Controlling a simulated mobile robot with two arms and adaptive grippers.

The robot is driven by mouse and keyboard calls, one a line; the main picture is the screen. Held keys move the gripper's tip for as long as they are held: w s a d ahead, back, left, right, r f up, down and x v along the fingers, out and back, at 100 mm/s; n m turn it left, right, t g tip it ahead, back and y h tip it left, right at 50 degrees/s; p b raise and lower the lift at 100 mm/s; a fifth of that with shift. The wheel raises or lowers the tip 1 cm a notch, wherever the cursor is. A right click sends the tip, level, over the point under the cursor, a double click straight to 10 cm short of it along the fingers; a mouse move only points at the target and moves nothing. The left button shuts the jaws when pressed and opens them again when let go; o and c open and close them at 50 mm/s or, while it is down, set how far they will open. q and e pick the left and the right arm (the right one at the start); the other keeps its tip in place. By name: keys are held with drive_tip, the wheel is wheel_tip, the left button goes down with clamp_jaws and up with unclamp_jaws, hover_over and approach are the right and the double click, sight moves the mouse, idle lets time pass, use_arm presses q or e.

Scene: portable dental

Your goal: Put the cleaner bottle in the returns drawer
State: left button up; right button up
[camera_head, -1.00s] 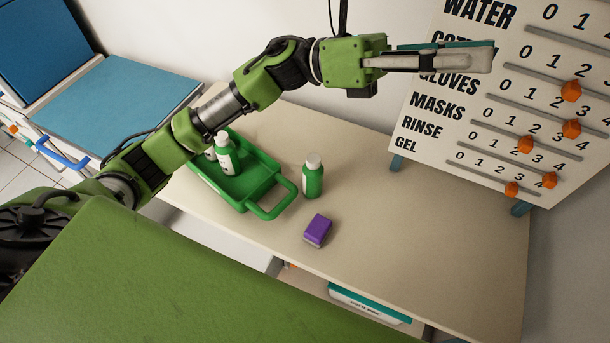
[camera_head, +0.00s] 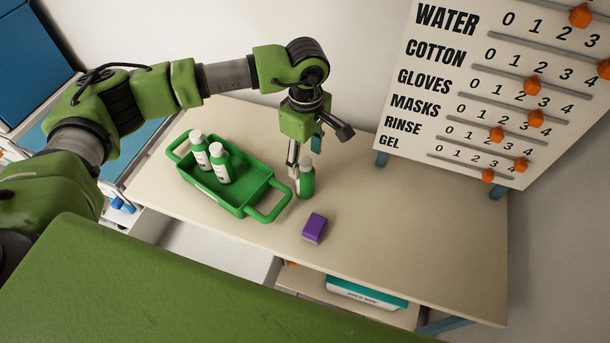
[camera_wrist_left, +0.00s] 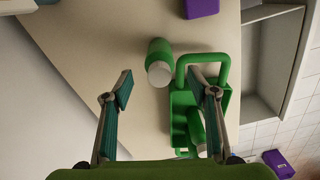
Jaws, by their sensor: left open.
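A green bottle with a pale cap (camera_head: 306,184) stands upright on the table, to the right of the green tray; its label is not readable. Two more green-and-white bottles (camera_head: 218,170) stand in the tray, so I cannot tell by label which is the cleaner. My left gripper (camera_head: 304,150) points down, open, just above and around the lone bottle's top. In the left wrist view this bottle (camera_wrist_left: 159,54) shows just beyond and between the spread fingertips (camera_wrist_left: 162,90), not gripped. An open, pale drawer (camera_head: 222,252) is below the table front; its interior looks empty where seen.
The green tray (camera_head: 240,207) has a handle close to the bottle. A purple block (camera_head: 314,227) lies in front of it. A lower shelf holds a white-and-teal box (camera_head: 366,292). A counter board (camera_head: 392,112) stands at the back right. The table's right part is clear.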

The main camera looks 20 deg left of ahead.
sight(306, 176)
use_arm(q)
wheel_tip(306, 176, down, 3)
drive_tip(key=shift+r, duration=0.1)
wheel_tip(306, 176, down, 4)
drive_tip(key=p, duration=0.3)
drive_tip(key=shift+f, duration=0.75)
drive_tip(key=shift+w, duration=0.1)
drive_tip(key=c, duration=1.5)
drive_tip(key=shift+r, duration=0.1)
